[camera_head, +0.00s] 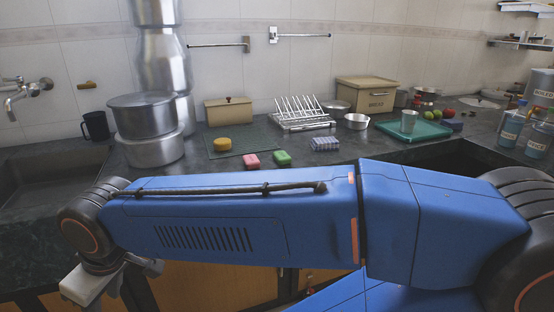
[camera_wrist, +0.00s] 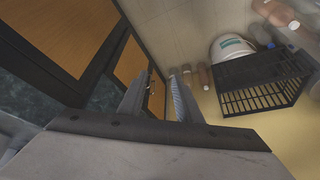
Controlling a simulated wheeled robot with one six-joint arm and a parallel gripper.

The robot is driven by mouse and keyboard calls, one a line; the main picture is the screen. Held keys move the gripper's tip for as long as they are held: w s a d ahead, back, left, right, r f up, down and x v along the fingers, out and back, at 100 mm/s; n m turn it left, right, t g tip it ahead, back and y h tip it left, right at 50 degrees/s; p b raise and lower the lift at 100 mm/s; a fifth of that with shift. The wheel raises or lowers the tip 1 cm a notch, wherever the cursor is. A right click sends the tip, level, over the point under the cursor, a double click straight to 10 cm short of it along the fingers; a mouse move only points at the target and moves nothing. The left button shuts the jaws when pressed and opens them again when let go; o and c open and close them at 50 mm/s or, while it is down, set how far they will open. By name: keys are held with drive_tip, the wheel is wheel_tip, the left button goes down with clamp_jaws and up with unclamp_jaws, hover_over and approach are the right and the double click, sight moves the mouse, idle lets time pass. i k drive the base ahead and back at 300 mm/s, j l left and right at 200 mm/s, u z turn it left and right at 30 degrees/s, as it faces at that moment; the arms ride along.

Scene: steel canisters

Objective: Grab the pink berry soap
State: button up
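The pink berry soap (camera_head: 252,160) is a small pink block on the dark counter, near its front edge, in the head view. A green block (camera_head: 282,158) lies just to its right. My gripper (camera_wrist: 159,78) shows in the wrist view with its two fingers apart and nothing between them. It points down past the cabinet fronts toward the floor, away from the soap. In the head view my wrist hangs at the lower left, in front of and below the counter edge; the fingers are hidden there. The soap is not in the wrist view.
A yellow round item (camera_head: 222,144) and a striped block (camera_head: 325,144) lie near the soap. Stacked steel pots (camera_head: 152,150) stand to the left, a dish rack (camera_head: 302,119) behind. A green tray (camera_head: 413,131) is to the right. A black crate (camera_wrist: 262,85) and bottles are on the floor.

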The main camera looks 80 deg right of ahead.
sight(252, 162)
drive_tip(key=z, duration=1.95)
